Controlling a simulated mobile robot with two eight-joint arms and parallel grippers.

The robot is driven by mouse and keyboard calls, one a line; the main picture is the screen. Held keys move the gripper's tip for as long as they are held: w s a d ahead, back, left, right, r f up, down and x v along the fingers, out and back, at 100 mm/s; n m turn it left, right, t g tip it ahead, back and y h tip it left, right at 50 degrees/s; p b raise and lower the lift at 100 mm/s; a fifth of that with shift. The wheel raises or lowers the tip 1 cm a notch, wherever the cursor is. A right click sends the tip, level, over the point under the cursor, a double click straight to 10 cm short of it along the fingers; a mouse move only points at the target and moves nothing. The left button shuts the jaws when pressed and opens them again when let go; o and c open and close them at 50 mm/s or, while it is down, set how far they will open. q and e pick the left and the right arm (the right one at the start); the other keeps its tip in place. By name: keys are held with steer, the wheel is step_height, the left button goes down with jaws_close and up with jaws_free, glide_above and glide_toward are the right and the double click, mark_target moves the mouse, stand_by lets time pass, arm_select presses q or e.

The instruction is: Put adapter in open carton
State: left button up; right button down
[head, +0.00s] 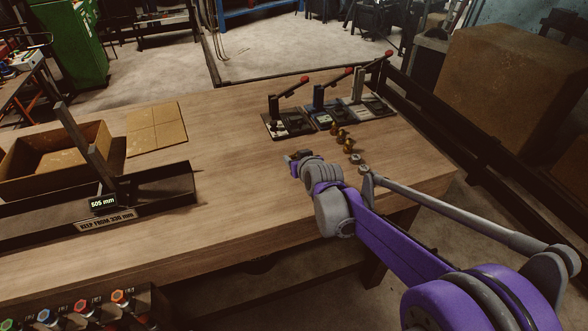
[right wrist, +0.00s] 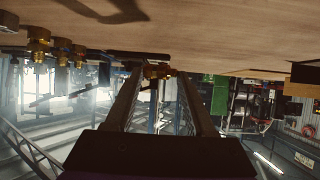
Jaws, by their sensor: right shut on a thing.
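My right gripper (head: 297,158) is above the wooden table, left of the brass fittings, and its fingers point to the back left. In the right wrist view, a brass adapter (right wrist: 158,71) sits between the fingertips and the gripper is shut on it. In the head view the adapter is small and mostly hidden by the gripper. An open brown carton (head: 62,137) stands at the table's left side, well away from the gripper. A dark bar partly covers it. My left gripper is not in view.
Several brass fittings (head: 342,135) stand right of my gripper. Lever presses with red knobs (head: 286,124) stand behind them. A flat cardboard sheet (head: 156,129) lies beside the carton. A dark measuring trough (head: 150,190) with an upright bar lies before the carton. The table's middle is clear.

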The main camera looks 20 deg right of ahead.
steer(key=shift+f, duration=2.25)
steer(key=shift+w, duration=0.1)
steer(key=shift+f+b, duration=0.2)
steer(key=shift+b, duration=0.1)
steer(key=shift+c, duration=1.2)
jaws_free()
steer(key=shift+r, duration=0.2)
